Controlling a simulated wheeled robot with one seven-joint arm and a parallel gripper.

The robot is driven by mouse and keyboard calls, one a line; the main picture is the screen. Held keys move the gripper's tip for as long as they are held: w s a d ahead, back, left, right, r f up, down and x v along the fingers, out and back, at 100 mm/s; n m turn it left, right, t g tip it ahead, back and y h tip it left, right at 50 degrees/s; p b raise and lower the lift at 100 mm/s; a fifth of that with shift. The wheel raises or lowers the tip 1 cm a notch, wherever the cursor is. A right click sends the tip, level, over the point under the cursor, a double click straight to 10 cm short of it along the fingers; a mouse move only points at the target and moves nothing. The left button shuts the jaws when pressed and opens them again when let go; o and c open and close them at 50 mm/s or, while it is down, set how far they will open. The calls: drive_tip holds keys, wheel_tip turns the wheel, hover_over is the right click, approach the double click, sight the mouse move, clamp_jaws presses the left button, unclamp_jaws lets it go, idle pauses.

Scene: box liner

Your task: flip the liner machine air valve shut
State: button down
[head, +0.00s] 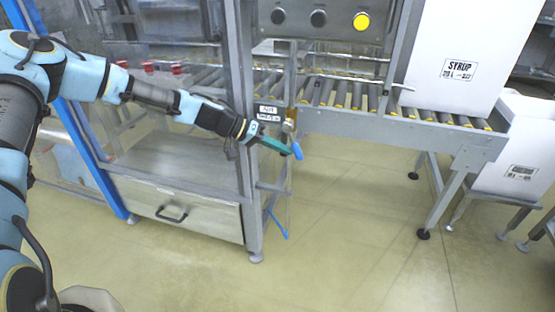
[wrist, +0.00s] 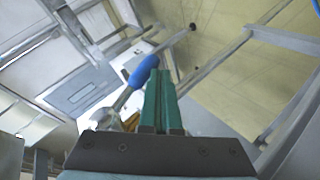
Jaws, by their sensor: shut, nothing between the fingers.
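The air valve's blue lever handle (head: 297,151) hangs below a small white label (head: 268,113) on the liner machine's post, tilted down to the right. In the wrist view the blue handle (wrist: 144,71) lies just left of the green fingertips, with its metal shank running down left. My gripper (head: 290,152) has its green fingers shut, with nothing between them. The fingertips are beside the handle and look very close to it; I cannot tell whether they touch. The valve body is partly hidden behind the fingers and gripper base in the wrist view.
The liner machine's grey post (head: 246,180) stands left of the valve. A roller conveyor (head: 350,97) runs to the right, with a large white SYRUP box (head: 465,50) on it. A control panel (head: 320,18) is above. Blue tubing (head: 277,224) hangs below. The floor at front right is clear.

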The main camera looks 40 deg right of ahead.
sight(294, 151)
drive_tip(key=s+d+g+h+b, duration=0.1)
drive_tip(key=g+h+b, duration=0.1)
drive_tip(key=b, duration=0.1)
drive_tip(key=s+d+n+g+h+b, duration=0.1)
drive_tip(key=s+b, duration=0.1)
drive_tip(key=b, duration=0.2)
drive_tip(key=s+n+g+h+b, duration=0.1)
drive_tip(key=g+h+b, duration=0.1)
drive_tip(key=b, duration=0.2)
drive_tip(key=shift+s+d+r+g+h, duration=0.15)
drive_tip(key=shift+d+r+g+h, duration=0.15)
drive_tip(key=shift+d, duration=0.1)
drive_tip(key=shift+s+d+r+n+g+h+b, duration=0.3)
drive_tip(key=shift+s+r+n+g+h+b, duration=0.15)
drive_tip(key=shift+r+h+b, duration=0.35)
drive_tip(key=shift+s+d+r+n+g+h+b, duration=0.25)
drive_tip(key=shift+s+r+n+g+h+b, duration=0.15)
drive_tip(key=shift+r+h+b, duration=0.4)
drive_tip(key=shift+s, duration=0.1)
drive_tip(key=shift+f, duration=0.1)
